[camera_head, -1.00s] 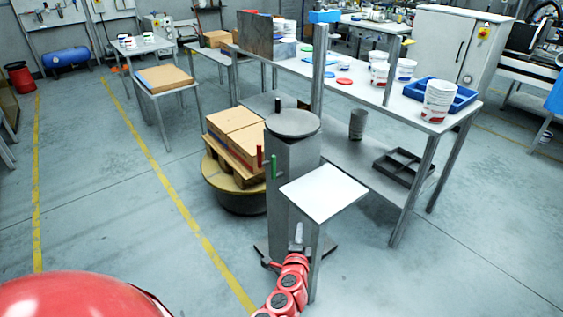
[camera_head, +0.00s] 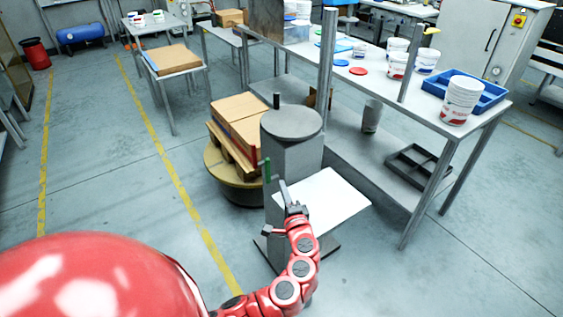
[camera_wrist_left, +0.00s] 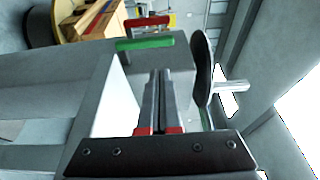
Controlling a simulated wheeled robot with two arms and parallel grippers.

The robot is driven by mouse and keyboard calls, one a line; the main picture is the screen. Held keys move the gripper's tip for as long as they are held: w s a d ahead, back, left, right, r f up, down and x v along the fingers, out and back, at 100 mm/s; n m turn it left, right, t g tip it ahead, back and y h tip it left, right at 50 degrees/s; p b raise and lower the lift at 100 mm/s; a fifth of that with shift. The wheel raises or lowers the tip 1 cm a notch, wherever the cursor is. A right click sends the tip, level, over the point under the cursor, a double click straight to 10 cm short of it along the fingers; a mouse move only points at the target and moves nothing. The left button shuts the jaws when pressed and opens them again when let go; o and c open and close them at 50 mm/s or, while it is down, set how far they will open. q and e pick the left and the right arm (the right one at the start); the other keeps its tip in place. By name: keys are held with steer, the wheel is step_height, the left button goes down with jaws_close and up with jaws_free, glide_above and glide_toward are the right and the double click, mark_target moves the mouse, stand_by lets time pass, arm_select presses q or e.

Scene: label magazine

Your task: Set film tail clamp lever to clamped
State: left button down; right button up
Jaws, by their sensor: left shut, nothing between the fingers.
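A grey column (camera_head: 285,215) with a round grey disc (camera_head: 292,123) on top stands in the middle. A green lever handle (camera_head: 267,169) and a red handle (camera_head: 255,158) stick out at its left side. Which one is the film tail clamp lever I cannot tell. In the left wrist view the green handle (camera_wrist_left: 145,43) lies just beyond the fingertips, with the red handle (camera_wrist_left: 148,21) behind it. My left gripper (camera_head: 284,184) is shut and empty, in front of the column, and appears apart from both handles. It also shows in the left wrist view (camera_wrist_left: 160,73). My right gripper is not in view.
A white plate (camera_head: 330,200) juts out right of the column, close to my left gripper. Cardboard boxes (camera_head: 240,115) on a round yellow platform (camera_head: 225,180) stand behind left. A workbench (camera_head: 400,85) with tubs is behind right.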

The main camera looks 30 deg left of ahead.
mark_target(267, 169)
arm_select(q)
steer(key=shift+s+r, duration=0.1)
steer(key=p+x, duration=0.1)
steer(key=x, duration=0.9)
stand_by(0.4)
steer(key=shift+s+a+f+b, duration=0.2)
steer(key=shift+s+f+b, duration=0.1)
steer(key=shift+s+b, duration=0.15)
steer(key=shift+s+a+f+b, duration=0.2)
steer(key=shift+s+f+b, duration=0.15)
steer(key=shift+s, duration=0.1)
steer(key=shift+s+a+r, duration=0.1)
steer(key=shift+s, duration=0.3)
